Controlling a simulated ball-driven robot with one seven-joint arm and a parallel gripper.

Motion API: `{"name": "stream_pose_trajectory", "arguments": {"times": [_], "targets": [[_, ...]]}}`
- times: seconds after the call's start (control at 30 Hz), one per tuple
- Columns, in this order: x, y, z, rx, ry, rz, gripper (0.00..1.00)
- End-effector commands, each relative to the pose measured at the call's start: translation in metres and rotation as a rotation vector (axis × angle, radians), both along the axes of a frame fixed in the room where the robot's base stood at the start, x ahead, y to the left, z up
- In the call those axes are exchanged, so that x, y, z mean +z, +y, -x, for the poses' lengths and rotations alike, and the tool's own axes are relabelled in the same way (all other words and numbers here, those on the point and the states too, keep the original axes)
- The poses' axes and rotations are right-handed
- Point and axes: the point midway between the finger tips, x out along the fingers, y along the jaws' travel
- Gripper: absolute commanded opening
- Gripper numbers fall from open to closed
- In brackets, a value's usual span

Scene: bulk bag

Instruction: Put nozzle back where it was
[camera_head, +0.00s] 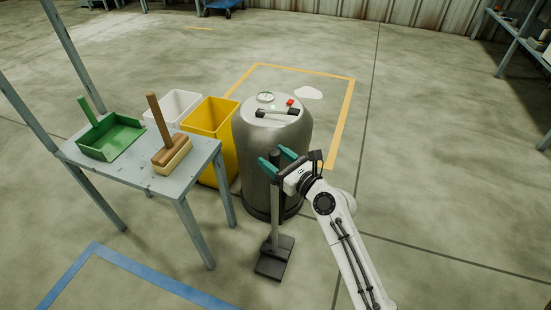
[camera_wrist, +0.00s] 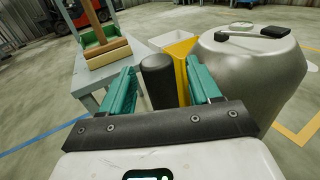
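The nozzle (camera_head: 273,258) is a dark flat floor head with a grey tube rising to a black grip. It stands upright just in front of the grey vacuum drum (camera_head: 262,150). My gripper (camera_head: 277,160) is at the top of the tube, with one teal finger on either side of the black grip. In the wrist view the black grip (camera_wrist: 159,82) stands between the fingers of my gripper (camera_wrist: 161,88), with narrow gaps showing on both sides. The fingers look open around it. Whether the head rests fully on the floor is hard to tell.
A grey table (camera_head: 150,180) with a green dustpan (camera_head: 110,138) and a brush (camera_head: 171,153) stands at left. A yellow bin (camera_head: 211,118) and white bin (camera_head: 175,103) are behind it. A white spill (camera_head: 309,93) lies inside yellow floor lines. The right floor is clear.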

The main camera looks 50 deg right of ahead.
Motion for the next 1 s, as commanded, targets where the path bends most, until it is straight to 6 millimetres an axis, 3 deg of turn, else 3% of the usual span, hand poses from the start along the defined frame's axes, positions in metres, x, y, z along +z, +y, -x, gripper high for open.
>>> {"name": "stream_pose_trajectory", "arguments": {"times": [0.37, 0.8, 1.0], "targets": [[0.003, 0.001, 0.006, -0.001, 0.001, 0.0, 0.64], [0.002, 0.011, 0.088, -0.001, 0.003, 0.0, 0.64], [0.003, 0.014, 0.112, -0.001, 0.001, 0.0, 0.64]]}}
